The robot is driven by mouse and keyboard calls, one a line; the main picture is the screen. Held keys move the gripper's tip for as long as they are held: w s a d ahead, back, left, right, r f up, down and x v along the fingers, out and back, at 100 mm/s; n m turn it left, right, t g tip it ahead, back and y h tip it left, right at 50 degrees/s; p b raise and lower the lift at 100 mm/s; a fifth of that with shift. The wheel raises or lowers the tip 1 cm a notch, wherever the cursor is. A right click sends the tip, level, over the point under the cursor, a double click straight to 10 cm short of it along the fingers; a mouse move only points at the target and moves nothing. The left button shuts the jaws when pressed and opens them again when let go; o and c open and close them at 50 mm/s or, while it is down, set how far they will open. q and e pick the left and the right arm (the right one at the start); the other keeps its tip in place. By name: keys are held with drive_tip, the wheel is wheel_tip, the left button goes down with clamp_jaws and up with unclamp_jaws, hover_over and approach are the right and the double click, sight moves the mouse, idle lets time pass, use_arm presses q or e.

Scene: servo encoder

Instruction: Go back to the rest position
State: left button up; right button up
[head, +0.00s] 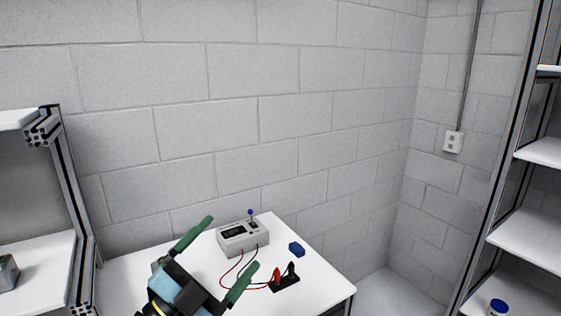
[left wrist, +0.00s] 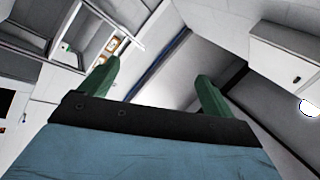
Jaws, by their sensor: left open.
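My left gripper (head: 226,252) is in the lower middle of the head view, above the left part of the white table. Its two green fingers are spread wide with nothing between them. They also show spread and empty in the left wrist view (left wrist: 158,82), against shelves and walls of the room. My right gripper is in neither view.
Shelves stand left (head: 45,253) and right (head: 528,243).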

use_arm(q)
drive_tip(key=s+a+f+n+g+y, duration=0.2)
drive_tip(key=a+f+n+y, duration=0.5)
drive_tip(key=f+n+y, duration=0.1)
drive_tip(key=s+a+f+n+g+y, duration=0.1)
drive_tip(key=s+a+f+n+y, duration=0.2)
drive_tip(key=a+f+n+y, duration=0.4)
drive_tip(key=s+d+f+n+g, duration=0.1)
drive_tip(key=s+f+g, duration=0.4)
drive_tip(key=s+f, duration=0.3)
drive_tip(key=s+f+n+g, duration=0.1)
drive_tip(key=s+f+g, duration=0.4)
drive_tip(key=s, duration=0.5)
drive_tip(key=s+f+g+b, duration=0.25)
drive_tip(key=f+b, duration=0.25)
drive_tip(key=f, duration=2.6)
drive_tip(key=s+a+f+b, duration=0.2)
drive_tip(key=s+f+b, duration=0.2)
drive_tip(key=s+f, duration=1.2)
wheel_tip(320, 180, down, 2)
drive_tip(key=shift+s+a+f+m+g, duration=0.25)
drive_tip(key=shift+s+a+m+g, duration=0.05)
drive_tip(key=shift+s+g, duration=0.15)
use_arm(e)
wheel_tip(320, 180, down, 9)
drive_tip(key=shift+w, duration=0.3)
